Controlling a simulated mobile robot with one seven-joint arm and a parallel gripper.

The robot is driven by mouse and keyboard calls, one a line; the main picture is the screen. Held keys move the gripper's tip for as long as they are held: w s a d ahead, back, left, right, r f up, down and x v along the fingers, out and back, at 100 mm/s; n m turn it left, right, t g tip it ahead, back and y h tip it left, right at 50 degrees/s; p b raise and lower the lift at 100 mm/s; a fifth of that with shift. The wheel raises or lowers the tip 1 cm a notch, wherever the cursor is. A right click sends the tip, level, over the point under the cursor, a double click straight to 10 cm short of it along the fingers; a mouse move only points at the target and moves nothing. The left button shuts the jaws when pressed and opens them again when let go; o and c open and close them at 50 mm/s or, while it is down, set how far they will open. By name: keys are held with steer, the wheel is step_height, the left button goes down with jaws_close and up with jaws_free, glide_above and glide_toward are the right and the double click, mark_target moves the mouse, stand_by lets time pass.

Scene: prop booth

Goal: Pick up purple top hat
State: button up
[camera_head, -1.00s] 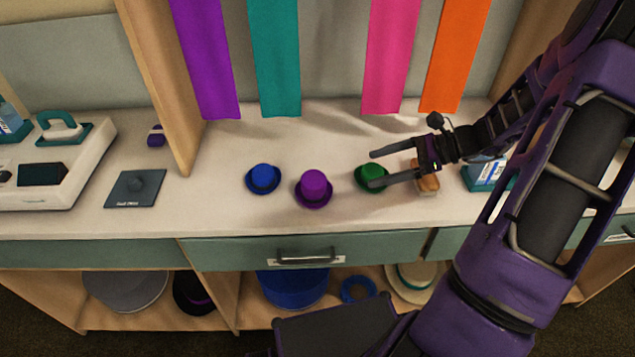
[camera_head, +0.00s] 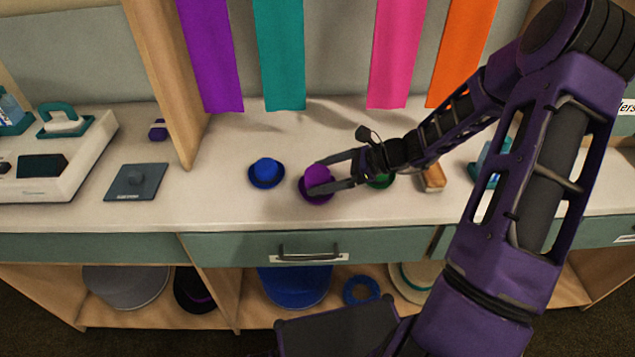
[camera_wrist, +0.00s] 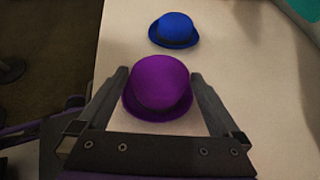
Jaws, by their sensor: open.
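The purple top hat (camera_head: 316,178) stands on the pale counter, crown up, right of the blue hat. My gripper (camera_head: 318,174) is open, its fingers reaching in from the right over the hat in the head view. In the wrist view, the purple hat (camera_wrist: 158,85) sits between the two spread fingers (camera_wrist: 160,80), one on each side. A gap shows beside the crown on the right; whether a finger touches the brim I cannot tell. Part of the hat is hidden behind a finger in the head view.
The green hat (camera_head: 380,181) is partly hidden under my gripper. A wooden brush-like item (camera_head: 433,178) lies further right. Coloured banners (camera_head: 284,60) hang behind. A dark pad (camera_head: 136,182) lies left.

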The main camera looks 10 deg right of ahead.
steer(key=shift+w+a+f, duration=0.25)
steer(key=shift+a+f, duration=0.15)
steer(key=shift+a, duration=0.15)
steer(key=c, duration=1.1)
